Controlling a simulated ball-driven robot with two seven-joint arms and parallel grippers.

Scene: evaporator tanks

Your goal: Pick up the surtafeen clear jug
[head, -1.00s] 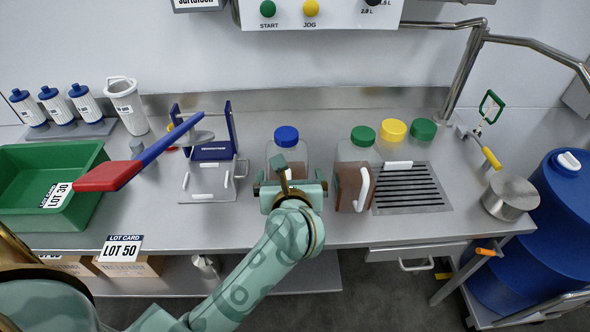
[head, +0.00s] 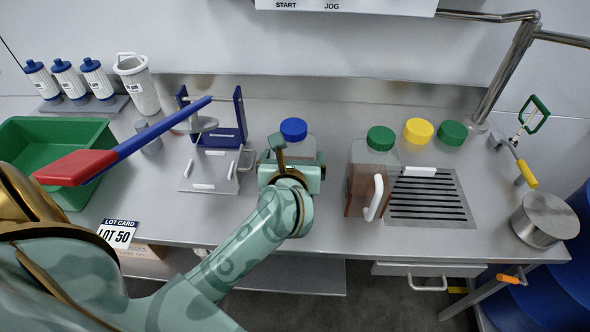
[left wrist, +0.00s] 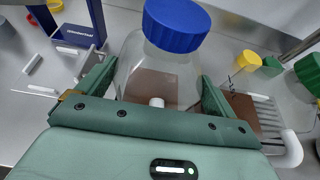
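A clear jug with a blue cap (head: 293,129) and brown contents stands upright on the steel counter. My left gripper (head: 290,165) is at its near side. In the left wrist view, this blue-capped jug (left wrist: 160,62) stands between the open fingers of my left gripper (left wrist: 155,78), one on each side; I cannot tell whether they touch it. A second clear jug (head: 366,165) with a green cap, brown contents and a white handle stands to the right. No readable name shows on either jug. My right gripper is not in view.
A blue stand (head: 228,125) with a red-ended blue bar is left of the jugs, near a green bin (head: 70,135). A black-slotted drain (head: 430,205), yellow and green caps, and a steel pot (head: 545,220) lie right. Counter between the jugs is narrow but bare.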

